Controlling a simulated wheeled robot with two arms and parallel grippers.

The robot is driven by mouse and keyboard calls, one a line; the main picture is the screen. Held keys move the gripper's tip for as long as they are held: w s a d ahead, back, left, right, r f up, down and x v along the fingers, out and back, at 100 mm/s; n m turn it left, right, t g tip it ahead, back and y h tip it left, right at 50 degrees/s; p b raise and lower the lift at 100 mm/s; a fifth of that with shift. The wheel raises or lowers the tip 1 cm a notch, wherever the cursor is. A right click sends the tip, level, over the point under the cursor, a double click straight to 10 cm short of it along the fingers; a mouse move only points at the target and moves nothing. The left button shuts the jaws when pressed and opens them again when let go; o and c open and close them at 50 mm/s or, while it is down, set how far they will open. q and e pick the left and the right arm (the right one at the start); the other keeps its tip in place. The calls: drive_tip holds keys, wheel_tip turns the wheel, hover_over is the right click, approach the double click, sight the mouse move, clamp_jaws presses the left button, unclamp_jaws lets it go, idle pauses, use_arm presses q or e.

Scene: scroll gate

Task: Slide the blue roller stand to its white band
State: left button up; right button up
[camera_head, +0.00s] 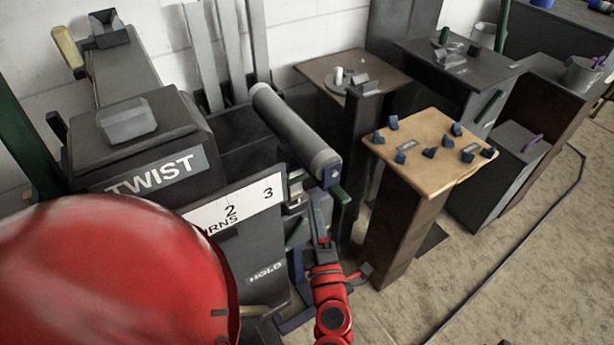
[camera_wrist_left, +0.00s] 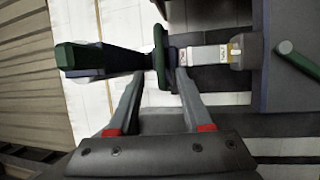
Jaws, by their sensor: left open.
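I cannot tell for sure whether this is the roller stand; dark blue parts (camera_head: 296,318) also show low by the floor. My left gripper (camera_head: 320,212) is just below the roller's near end. In the left wrist view its two fingers (camera_wrist_left: 160,75) are apart, just short of a dark shaft (camera_wrist_left: 125,60) with a green disc (camera_wrist_left: 160,57). A white section (camera_wrist_left: 206,54) adjoins it; I cannot tell whether it is the band. My right gripper is out of view.
A dark cabinet (camera_head: 262,255) marked HOLD, with a white numbered panel (camera_head: 250,204), stands left of the gripper. A wooden-topped pedestal (camera_head: 428,147) with several small blue blocks stands to the right. The carpet (camera_head: 530,270) at right is open, with a dark cable (camera_head: 520,255) across it.

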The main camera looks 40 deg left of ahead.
sight(307, 177)
use_arm(q)
drive_tip(key=x, duration=1)
drive_tip(key=shift+b, duration=0.35)
clamp_jaws()
drive_tip(key=shift+f, duration=0.1)
drive_tip(key=shift+f, duration=0.1)
idle(0.8)
